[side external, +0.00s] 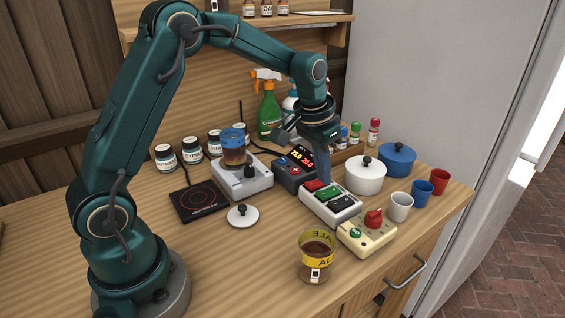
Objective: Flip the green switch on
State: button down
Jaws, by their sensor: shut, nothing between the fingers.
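The green switch (329,194) is in the middle of a white switch box (336,216), between a red switch (314,185) and a black switch (342,203). My gripper (325,182) points down with its fingers shut and empty. Its tips are right at the far edge of the green switch in the picture, close to the red one. I cannot tell whether they touch the switch. The fingers hide part of the box's far side, and I cannot make out which way the green switch is tilted.
A cream box with a red button (374,217) stands right of the switch box. A dark display unit (294,172) is behind left, and a white pot (365,176) behind right. A glass of brown liquid (315,262) stands in front.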

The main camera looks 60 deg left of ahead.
aim_at(321, 194)
jog(key=shift+s+f, duration=0.15)
jog(key=shift+f, duration=1.15)
jog(key=shift+s+f, duration=0.2)
jog(key=shift+f, duration=0.15)
jog(key=shift+r, duration=0.1)
jog(key=shift+r, duration=0.75)
jog(key=shift+r, duration=0.1)
jog(key=shift+r, duration=0.35)
jog(key=s+v, duration=0.2)
jog(key=v, duration=1)
jog(key=shift+s+r, duration=0.15)
